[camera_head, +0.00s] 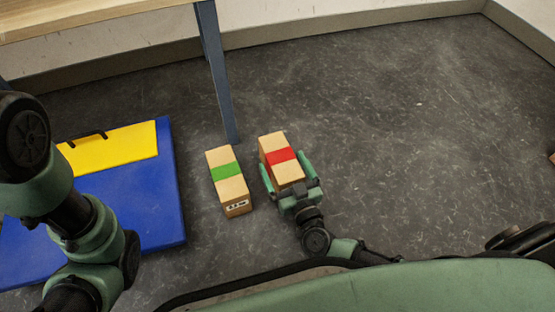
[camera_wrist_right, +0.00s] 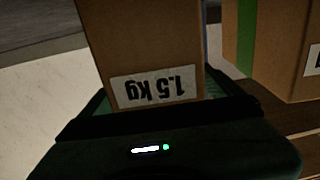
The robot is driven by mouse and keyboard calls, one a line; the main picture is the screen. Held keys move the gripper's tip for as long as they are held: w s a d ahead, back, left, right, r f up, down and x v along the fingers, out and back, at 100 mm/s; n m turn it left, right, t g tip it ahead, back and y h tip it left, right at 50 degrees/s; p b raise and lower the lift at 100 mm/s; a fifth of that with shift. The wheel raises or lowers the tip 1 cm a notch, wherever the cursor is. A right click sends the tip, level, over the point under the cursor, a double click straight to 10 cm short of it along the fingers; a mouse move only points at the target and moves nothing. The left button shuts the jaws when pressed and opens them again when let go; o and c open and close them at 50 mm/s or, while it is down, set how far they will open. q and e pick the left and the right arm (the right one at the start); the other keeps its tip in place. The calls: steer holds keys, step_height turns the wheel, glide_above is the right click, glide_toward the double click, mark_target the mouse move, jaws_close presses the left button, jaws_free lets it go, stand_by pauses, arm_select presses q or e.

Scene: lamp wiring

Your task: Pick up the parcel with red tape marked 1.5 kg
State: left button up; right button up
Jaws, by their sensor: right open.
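The parcel with red tape (camera_head: 285,170) stands on the grey floor in the head view. In the right wrist view its near face shows a label reading 1.5 kg, upside down (camera_wrist_right: 153,88). My right gripper (camera_head: 291,178) is open, with one finger on each side of the parcel's near end. I cannot tell whether the fingers touch it. In the head view my left arm comes in at the left edge; its gripper does not show.
A parcel with green tape (camera_head: 228,182) stands close by on the left and also shows in the right wrist view (camera_wrist_right: 281,45). A blue mat (camera_head: 165,215) with a yellow panel (camera_head: 120,148) lies further left. A table leg (camera_head: 216,80) stands behind the parcels.

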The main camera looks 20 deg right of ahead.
steer(key=shift+w, duration=0.25)
steer(key=shift+s, duration=0.1)
jaws_close()
steer(key=shift+r, duration=0.3)
